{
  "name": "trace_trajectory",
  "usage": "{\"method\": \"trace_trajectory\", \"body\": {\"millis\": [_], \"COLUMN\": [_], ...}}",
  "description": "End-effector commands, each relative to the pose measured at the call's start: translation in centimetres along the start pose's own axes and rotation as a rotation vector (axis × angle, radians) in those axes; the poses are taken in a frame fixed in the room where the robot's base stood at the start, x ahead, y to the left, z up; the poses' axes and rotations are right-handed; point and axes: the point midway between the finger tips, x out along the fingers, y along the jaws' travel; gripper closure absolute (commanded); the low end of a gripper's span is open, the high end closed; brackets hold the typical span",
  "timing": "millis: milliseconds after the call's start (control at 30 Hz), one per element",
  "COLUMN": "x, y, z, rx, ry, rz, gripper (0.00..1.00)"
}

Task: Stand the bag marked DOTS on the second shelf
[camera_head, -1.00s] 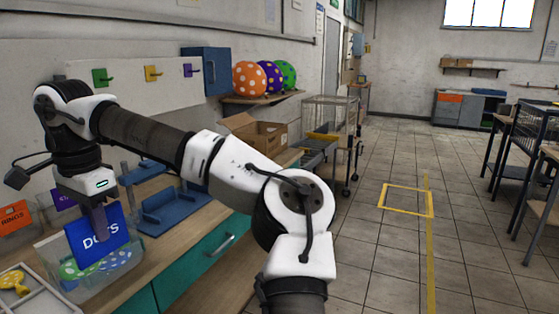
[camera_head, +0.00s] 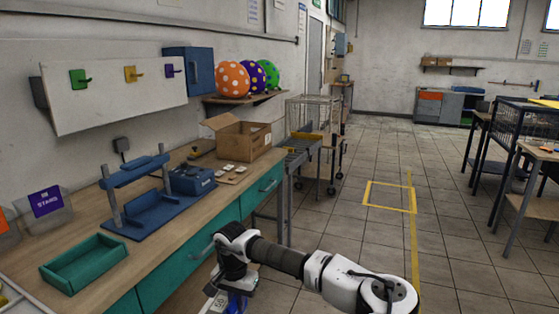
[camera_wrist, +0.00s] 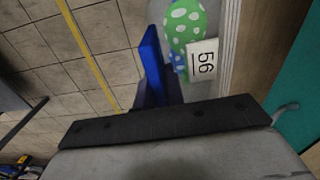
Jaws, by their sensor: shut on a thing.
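My gripper (camera_head: 236,278) is low at the bottom of the head view, in front of the bench's teal drawers, and is shut on the DOTS bag. The bag's blue header (camera_head: 238,302) just shows below it. In the wrist view the blue header (camera_wrist: 152,62) is seen nearly edge-on at the gripper, its lettering not readable. A clear pouch with a green white-dotted balloon (camera_wrist: 186,22) and a white number card (camera_wrist: 202,60) is beside it. The fingertips are hidden. I cannot tell which surface is the second shelf.
The wooden bench (camera_head: 165,235) holds a teal tray (camera_head: 84,264), a blue press (camera_head: 150,205), and an open cardboard box (camera_head: 240,138). A purple STARS bag (camera_head: 46,202) stands at left. A wire cart (camera_head: 312,130) is beyond. Tiled floor is clear around a yellow square (camera_head: 390,197).

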Motion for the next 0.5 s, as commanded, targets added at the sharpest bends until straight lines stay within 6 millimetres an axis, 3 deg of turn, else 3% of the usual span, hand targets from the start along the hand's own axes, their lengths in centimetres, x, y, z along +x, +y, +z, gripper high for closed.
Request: {"method": "trace_trajectory", "body": {"millis": [33,100,300,500], "x": [2.7,6.1,15.1,20.7], "y": [1.8,4.1,9.5,12.3], "z": [-0.2,-0.5,0.8,3.0], "rx": [-0.014,-0.050,-0.170,-0.270], "ry": [-0.009,-0.008,-0.007,-0.002], "rz": [0.000,-0.001,-0.002,-0.002], "gripper": [1.00,1.00,1.00,1.00]}}
